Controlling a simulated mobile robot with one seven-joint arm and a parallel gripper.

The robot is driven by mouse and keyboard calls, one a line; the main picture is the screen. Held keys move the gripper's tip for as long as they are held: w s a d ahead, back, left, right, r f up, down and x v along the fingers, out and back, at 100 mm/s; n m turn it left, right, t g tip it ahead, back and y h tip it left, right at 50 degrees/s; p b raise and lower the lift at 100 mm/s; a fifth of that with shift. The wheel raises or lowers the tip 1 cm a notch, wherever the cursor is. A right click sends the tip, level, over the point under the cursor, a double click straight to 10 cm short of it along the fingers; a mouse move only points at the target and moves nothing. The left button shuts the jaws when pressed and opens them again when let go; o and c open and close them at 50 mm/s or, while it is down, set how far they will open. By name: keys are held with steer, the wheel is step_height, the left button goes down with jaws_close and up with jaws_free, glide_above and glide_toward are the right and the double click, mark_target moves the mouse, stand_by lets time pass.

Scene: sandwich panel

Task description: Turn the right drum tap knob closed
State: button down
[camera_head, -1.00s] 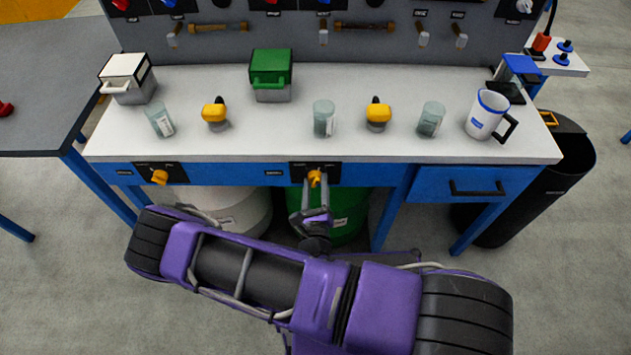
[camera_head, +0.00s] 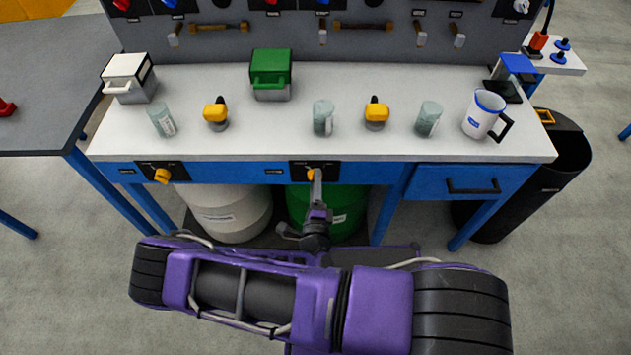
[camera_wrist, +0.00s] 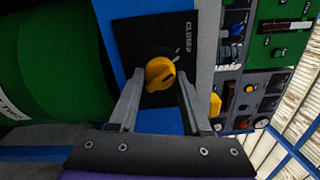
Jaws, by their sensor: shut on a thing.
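The right drum tap knob (camera_head: 311,174) is yellow, on a black panel on the bench's blue front rail, above the green drum. In the wrist view the knob (camera_wrist: 160,74) sits between my fingers, with its ridge slanting up and right. The word CLOSED is printed on the black panel (camera_wrist: 135,35), above and right of the knob in that view. My gripper (camera_wrist: 161,88) is shut on the knob. In the head view my gripper (camera_head: 317,175) is seen edge-on and partly covers the knob.
The left yellow knob (camera_head: 162,176) is on the same rail above a white drum (camera_head: 228,212). A blue drawer (camera_head: 435,184) lies to the right. Canisters, boxes and a mug (camera_head: 481,115) stand on the white benchtop (camera_head: 270,130). The green drum (camera_head: 350,205) is below my gripper.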

steer(key=shift+n, duration=1.2)
steer(key=shift+c, duration=1.8)
jaws_free()
steer(key=s, duration=1.7)
steer(key=shift+s+a, duration=0.25)
